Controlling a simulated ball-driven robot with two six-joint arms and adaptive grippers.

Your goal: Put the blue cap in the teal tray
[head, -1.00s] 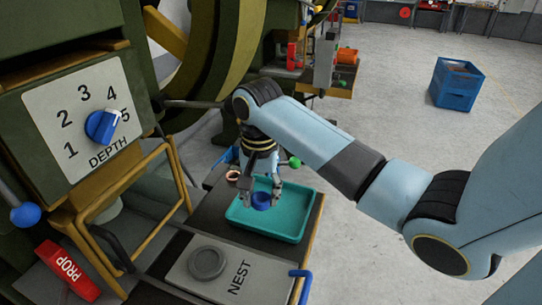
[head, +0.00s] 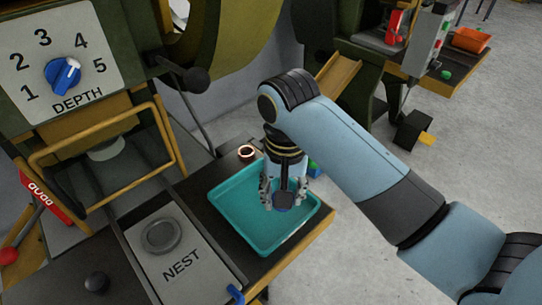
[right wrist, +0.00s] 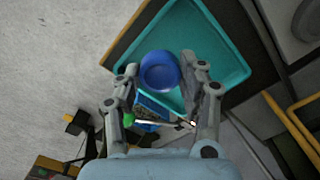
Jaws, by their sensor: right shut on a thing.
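The teal tray (head: 232,222) lies on the dark bench beside the nest plate, and it also shows in the right wrist view (right wrist: 222,48). My right gripper (head: 283,200) points down over the right part of the tray. It is shut on the blue cap (right wrist: 160,72), a round cap with a raised rim, held between the fingertips. In the head view the cap is mostly hidden by the fingers. I cannot tell whether the cap touches the tray floor. The rest of the tray is empty. My left gripper is not in view.
A copper ring (head: 246,153) stands just behind the tray. The grey nest plate (head: 185,262) with a round disc is left of it. A yellow guard frame (head: 100,135) and press stand farther left. Open floor lies right of the bench.

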